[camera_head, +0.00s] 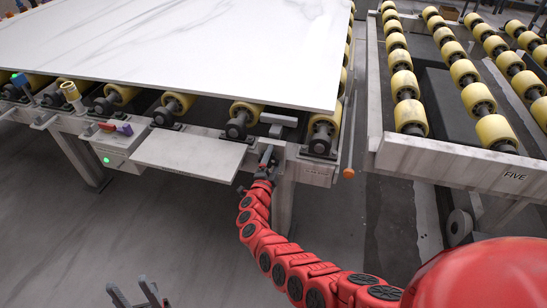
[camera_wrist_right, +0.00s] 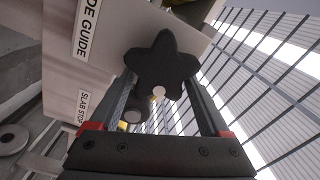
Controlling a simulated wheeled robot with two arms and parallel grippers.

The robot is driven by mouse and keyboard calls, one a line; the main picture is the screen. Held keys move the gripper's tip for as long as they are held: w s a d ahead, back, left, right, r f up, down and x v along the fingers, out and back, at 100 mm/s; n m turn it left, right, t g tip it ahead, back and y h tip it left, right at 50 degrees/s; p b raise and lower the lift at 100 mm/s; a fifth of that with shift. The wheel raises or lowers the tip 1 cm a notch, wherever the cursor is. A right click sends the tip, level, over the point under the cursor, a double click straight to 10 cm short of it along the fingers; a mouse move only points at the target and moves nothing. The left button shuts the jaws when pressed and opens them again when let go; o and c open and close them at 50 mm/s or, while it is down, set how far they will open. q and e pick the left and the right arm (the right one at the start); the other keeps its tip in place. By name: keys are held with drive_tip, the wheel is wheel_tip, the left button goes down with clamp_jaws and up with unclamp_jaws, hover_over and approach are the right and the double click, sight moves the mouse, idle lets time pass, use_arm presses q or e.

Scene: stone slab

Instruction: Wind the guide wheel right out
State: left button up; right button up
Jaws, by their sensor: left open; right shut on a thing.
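The guide wheel is a black star-shaped knob (camera_wrist_right: 163,66) in the right wrist view, beside a label that reads "DE GUIDE" (camera_wrist_right: 88,28). My right gripper (camera_head: 267,155) is at the front edge of the roller table, and in the right wrist view its fingers (camera_wrist_right: 163,95) stand on either side of the knob, shut on it. In the head view the knob is mostly hidden by the gripper. My left gripper (camera_head: 138,292) is open and empty at the bottom, low and away from the table.
A white marbled slab (camera_head: 190,45) lies on the yellow rollers of the roller table. A small shelf (camera_head: 190,155) juts from its front, left of my right gripper. A rod with an orange ball (camera_head: 348,173) hangs to the right. A "SLAB STOP" label (camera_wrist_right: 83,108) is nearby.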

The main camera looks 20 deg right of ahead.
drive_tip(key=shift+a+n, duration=0.3)
drive_tip(key=o, duration=1)
drive_tip(key=shift+f, duration=0.1)
drive_tip(key=shift+o, duration=1)
drive_tip(key=shift+s+a+p, duration=0.2)
drive_tip(key=shift+s+p, duration=0.1)
drive_tip(key=shift+s, duration=0.1)
drive_tip(key=v, duration=1.6)
drive_tip(key=shift+a, duration=0.2)
drive_tip(key=shift+s, duration=0.15)
